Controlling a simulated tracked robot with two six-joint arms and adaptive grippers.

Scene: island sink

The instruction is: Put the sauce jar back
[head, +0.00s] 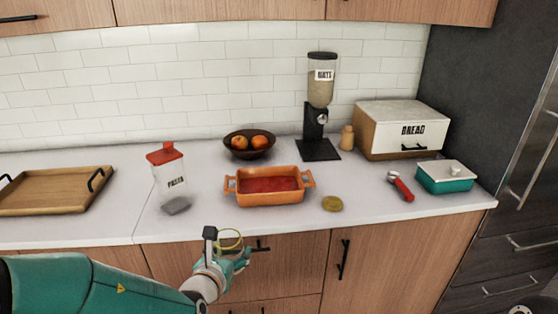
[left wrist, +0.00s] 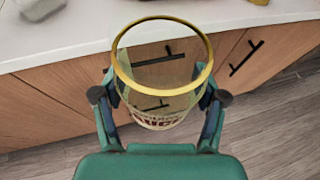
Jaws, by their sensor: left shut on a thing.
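The sauce jar (left wrist: 162,88) is clear glass with a gold rim and a partly readable label. It looks empty and open at the top. My left gripper (left wrist: 160,110) is shut on it, with a finger on each side. In the head view the jar's gold rim (head: 230,233) shows at my left gripper (head: 238,262), in front of the counter edge; most of the jar is hidden there. A gold lid (head: 332,204) lies on the counter. An orange baking dish (head: 270,199) with red sauce in it stands to the lid's left.
A wooden tray (head: 45,208), pasta container (head: 169,174), fruit bowl (head: 262,154), oats dispenser (head: 318,150), bread box (head: 378,136), red-handled tool (head: 402,188) and teal butter dish (head: 446,180) stand on the counter (head: 110,222). Drawers and cupboards are below. Some counter around the lid is free.

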